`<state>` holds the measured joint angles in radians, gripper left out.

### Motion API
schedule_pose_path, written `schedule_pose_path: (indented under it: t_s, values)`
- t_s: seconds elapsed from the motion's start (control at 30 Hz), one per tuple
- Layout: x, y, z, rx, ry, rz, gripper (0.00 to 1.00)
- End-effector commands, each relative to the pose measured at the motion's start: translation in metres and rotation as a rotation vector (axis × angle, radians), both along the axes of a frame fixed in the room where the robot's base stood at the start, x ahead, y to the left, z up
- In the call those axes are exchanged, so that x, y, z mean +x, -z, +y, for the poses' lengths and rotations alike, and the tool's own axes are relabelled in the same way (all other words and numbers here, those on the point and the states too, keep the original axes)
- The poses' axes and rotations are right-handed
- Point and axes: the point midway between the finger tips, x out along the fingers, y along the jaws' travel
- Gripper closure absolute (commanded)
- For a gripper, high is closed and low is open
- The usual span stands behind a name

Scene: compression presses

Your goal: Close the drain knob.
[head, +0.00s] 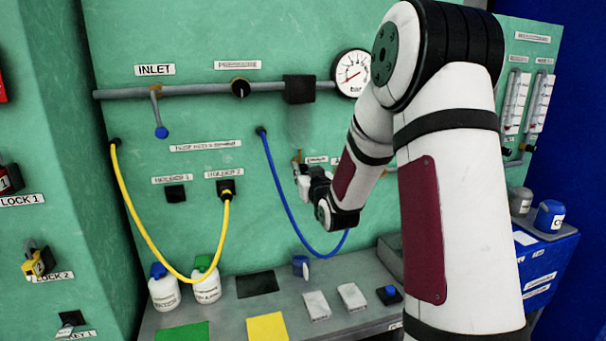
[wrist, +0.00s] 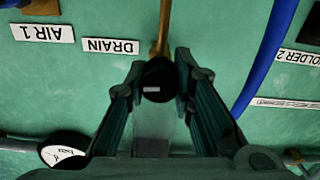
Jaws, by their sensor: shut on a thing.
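The drain knob (wrist: 158,80) is a round black knob with a small pale mark, on a brass stem (wrist: 161,30), beside the DRAIN label (wrist: 111,46) in the wrist view. My gripper (wrist: 158,86) has its two dark fingers on either side of the knob and is shut on it. In the head view my gripper (head: 303,177) is at the green panel (head: 240,130), below the pipe and left of my forearm. There the knob is mostly hidden behind my gripper.
A blue hose (head: 283,195) hangs close by my gripper and also shows in the wrist view (wrist: 266,62). A pressure gauge (head: 351,74) is above. A yellow hose (head: 137,222) hangs left. Bottles (head: 164,291), pads and small blocks stand on the grey shelf below.

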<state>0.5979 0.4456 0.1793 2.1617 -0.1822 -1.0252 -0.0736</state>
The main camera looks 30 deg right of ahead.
Motion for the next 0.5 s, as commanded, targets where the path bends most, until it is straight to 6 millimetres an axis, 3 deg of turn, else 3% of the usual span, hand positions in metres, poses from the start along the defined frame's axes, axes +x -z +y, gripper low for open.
schedule_pose_path:
  t_s: [0.5]
  values:
    - [0.0025, 0.0031, 0.0011, -0.430, 0.000, 0.119, 1.00]
